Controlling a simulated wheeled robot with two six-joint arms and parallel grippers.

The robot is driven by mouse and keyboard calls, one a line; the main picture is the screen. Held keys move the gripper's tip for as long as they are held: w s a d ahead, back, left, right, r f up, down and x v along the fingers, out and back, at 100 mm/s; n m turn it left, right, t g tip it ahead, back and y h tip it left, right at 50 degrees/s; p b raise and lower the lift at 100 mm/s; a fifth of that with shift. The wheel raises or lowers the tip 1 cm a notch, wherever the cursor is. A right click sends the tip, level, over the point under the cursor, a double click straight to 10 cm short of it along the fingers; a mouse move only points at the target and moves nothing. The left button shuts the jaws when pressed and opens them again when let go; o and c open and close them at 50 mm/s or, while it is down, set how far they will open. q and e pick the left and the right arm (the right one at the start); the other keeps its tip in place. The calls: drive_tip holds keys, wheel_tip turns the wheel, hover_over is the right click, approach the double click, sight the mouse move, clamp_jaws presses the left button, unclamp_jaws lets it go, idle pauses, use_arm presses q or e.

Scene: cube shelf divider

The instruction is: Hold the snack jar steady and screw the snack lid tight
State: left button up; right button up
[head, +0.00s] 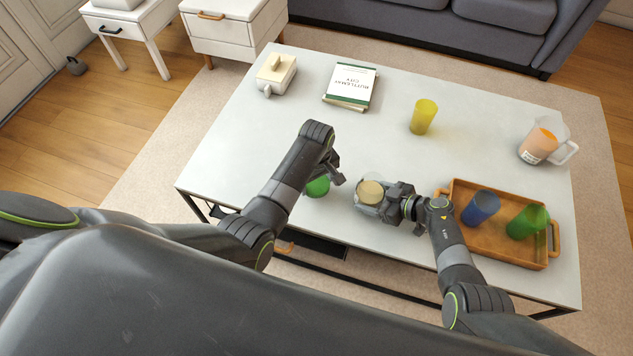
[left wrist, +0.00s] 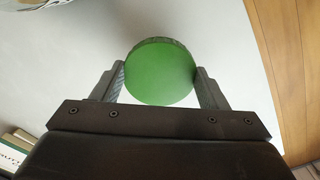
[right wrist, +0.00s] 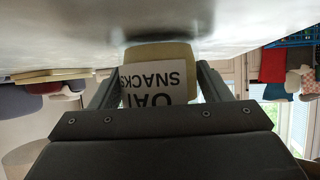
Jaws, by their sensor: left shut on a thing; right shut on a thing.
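The snack jar (head: 369,192) is a clear jar with beige contents and an open top, upright on the table left of the tray. My right gripper (head: 383,199) is shut on its side. In the right wrist view the jar (right wrist: 158,55) shows a white label, upside down, between the fingers. The green round snack lid (head: 318,187) is left of the jar and apart from it. My left gripper (head: 328,176) is shut on the lid; in the left wrist view the lid (left wrist: 160,74) sits between both fingertips. I cannot tell how high above the table it is.
A wooden tray (head: 486,247) with a blue cup (head: 480,207) and a green cup (head: 527,222) is close right of the jar. A yellow cup (head: 423,117), pitcher (head: 540,145), books (head: 350,86) and butter dish (head: 276,74) stand farther back. The table's middle is clear.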

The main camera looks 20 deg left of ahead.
use_arm(q)
drive_tip(key=shift+r, duration=1.9)
use_arm(e)
drive_tip(key=o, duration=1.2)
drive_tip(key=v, duration=1.1)
drive_tip(key=shift+d+r, duration=0.1)
drive_tip(key=shift+d, duration=0.2)
drive_tip(key=shift+s+d+r, duration=0.15)
